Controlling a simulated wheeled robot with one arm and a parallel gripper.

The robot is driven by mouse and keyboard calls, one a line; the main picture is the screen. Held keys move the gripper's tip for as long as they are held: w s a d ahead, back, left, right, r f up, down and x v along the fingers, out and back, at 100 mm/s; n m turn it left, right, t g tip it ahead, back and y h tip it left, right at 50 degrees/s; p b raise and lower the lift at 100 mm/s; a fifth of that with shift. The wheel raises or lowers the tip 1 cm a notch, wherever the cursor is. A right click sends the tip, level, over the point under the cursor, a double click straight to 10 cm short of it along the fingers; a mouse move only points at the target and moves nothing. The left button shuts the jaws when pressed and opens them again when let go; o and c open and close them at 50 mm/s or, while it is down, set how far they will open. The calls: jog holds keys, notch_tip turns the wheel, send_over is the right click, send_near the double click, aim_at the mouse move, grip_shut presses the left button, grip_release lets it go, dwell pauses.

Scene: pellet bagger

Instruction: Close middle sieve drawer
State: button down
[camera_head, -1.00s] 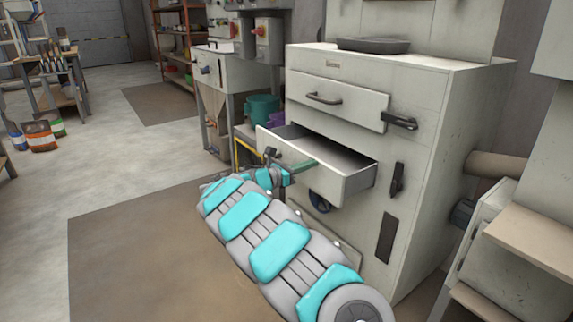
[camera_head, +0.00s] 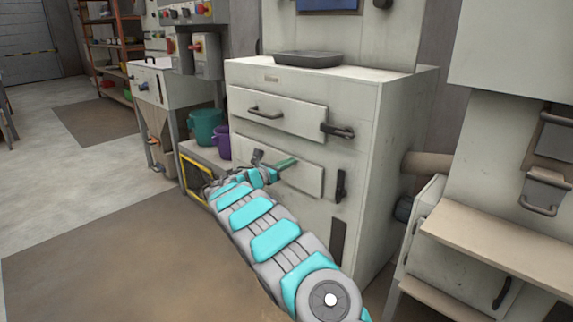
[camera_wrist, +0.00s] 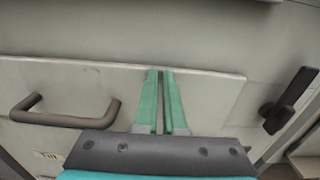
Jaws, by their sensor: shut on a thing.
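The middle sieve drawer (camera_head: 305,180) has a pale grey front that sits flush, or nearly so, with the cabinet in the head view. Its front also shows in the wrist view (camera_wrist: 218,98), with a dark bar handle (camera_wrist: 65,118) at the left. My gripper (camera_head: 292,162) is at the upper part of this front, to the right of the handle and apart from it. In the wrist view its green fingers (camera_wrist: 160,72) are close together, tips by the front's top edge. What lies between them cannot be made out. The drawer's inside is hidden.
The upper drawer (camera_head: 275,112) is shut above, with a dark latch (camera_head: 338,131) at its right. Another black latch (camera_head: 340,186) is right of the middle drawer. Buckets (camera_head: 207,128) stand at the left, and a wooden shelf (camera_head: 490,240) is at the right. Floor at the left is clear.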

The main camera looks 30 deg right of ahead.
jog(key=shift+s+d, duration=0.25)
jog(key=shift+d, duration=0.05)
